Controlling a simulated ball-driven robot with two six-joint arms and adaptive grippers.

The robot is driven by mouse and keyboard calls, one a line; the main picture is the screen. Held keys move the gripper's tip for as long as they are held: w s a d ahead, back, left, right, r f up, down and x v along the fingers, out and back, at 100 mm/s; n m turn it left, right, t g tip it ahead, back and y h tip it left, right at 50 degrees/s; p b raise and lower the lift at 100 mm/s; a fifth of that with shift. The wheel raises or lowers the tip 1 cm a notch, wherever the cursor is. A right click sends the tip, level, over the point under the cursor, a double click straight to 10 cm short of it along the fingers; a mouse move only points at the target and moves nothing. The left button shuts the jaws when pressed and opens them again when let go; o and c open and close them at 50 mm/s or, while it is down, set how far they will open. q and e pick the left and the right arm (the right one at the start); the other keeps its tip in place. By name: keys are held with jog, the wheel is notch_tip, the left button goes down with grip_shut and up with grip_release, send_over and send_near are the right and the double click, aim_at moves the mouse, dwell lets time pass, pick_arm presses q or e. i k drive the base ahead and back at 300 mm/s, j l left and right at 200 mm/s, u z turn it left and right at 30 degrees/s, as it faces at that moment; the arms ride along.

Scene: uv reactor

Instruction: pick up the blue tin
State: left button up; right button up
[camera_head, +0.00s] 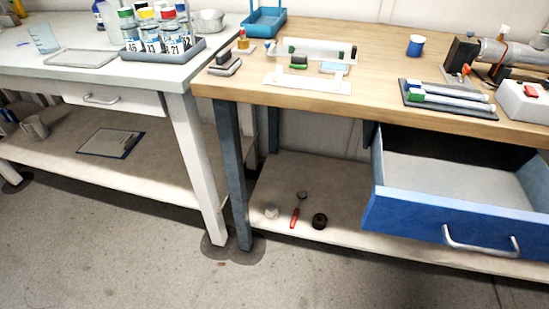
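The blue tin (416,46) is a small cylinder with a pale top. It stands upright on the wooden bench top (385,75), towards the back and right of the middle. Clear bench surface surrounds it, and nothing touches it. Neither of my grippers shows in the head view.
A clear stand (314,51) lies left of the tin, and a device with a metal tube (506,52) lies right. A dark tray with tubes (448,98) is in front. A blue drawer (455,215) hangs open below the bench. A white table (100,70) adjoins on the left.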

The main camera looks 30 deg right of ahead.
aim_at(414, 50)
jog(key=z, duration=1.9)
jog(key=i+j, duration=0.05)
